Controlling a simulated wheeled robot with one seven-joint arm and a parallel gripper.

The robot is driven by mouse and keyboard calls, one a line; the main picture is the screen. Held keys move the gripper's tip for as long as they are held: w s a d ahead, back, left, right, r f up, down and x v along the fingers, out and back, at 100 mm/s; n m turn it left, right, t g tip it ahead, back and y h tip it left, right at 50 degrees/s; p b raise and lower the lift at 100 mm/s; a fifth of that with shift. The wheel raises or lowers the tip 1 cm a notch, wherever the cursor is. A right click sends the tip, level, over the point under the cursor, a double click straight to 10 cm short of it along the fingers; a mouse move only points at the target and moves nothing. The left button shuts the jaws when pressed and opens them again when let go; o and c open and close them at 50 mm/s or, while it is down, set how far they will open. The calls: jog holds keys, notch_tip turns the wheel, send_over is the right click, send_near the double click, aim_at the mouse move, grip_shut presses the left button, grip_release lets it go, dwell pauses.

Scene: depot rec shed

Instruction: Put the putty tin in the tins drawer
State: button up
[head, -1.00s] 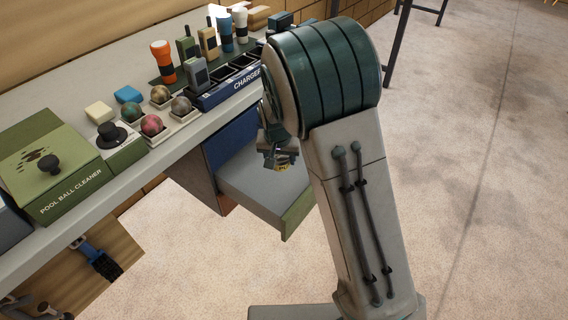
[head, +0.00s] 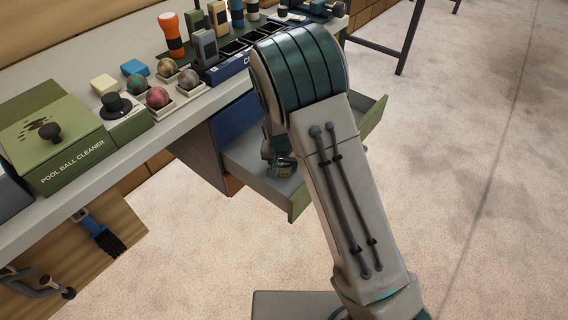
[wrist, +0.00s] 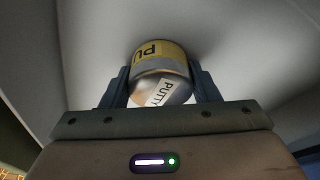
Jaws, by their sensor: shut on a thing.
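The putty tin (wrist: 160,60) has a yellow label with dark lettering and a shiny silver face. My gripper (wrist: 160,85) is shut on it, with one finger on each side in the wrist view. In the head view my gripper (head: 274,158) is down within the open drawer (head: 240,153), behind its green front, and my arm hides much of it. Only a small yellowish part of the tin shows there. The pale grey drawer floor lies beyond the tin in the wrist view; I cannot tell whether the tin touches it.
The drawer hangs out from under the bench (head: 140,150). On the bench stand a green pool ball cleaner box (head: 60,150), several balls in holders, a blue charger rack (head: 228,66) and an orange torch (head: 171,34). A board with a blue brush (head: 98,232) is below. The floor at right is clear.

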jog(key=shift+r, duration=0.1)
jog(key=o, duration=1)
jog(key=shift+o, duration=0.2)
jog(key=d+p+v, duration=0.1)
jog(key=p+v, duration=0.1)
jog(key=v, duration=1)
jog(key=s+d+r, duration=0.4)
jog(key=s+d, duration=0.1)
jog(key=s, duration=0.2)
jog(key=s+d+r+n, duration=0.1)
jog(key=s+d+r, duration=0.3)
jog(key=s, duration=0.4)
jog(key=s+d+r+n+g, duration=0.1)
jog(key=s+d+r, duration=0.3)
jog(key=s+d, duration=0.2)
jog(key=shift+s+d+r+y, duration=0.3)
jog(key=shift+s+d, duration=0.1)
jog(key=shift+s, duration=0.25)
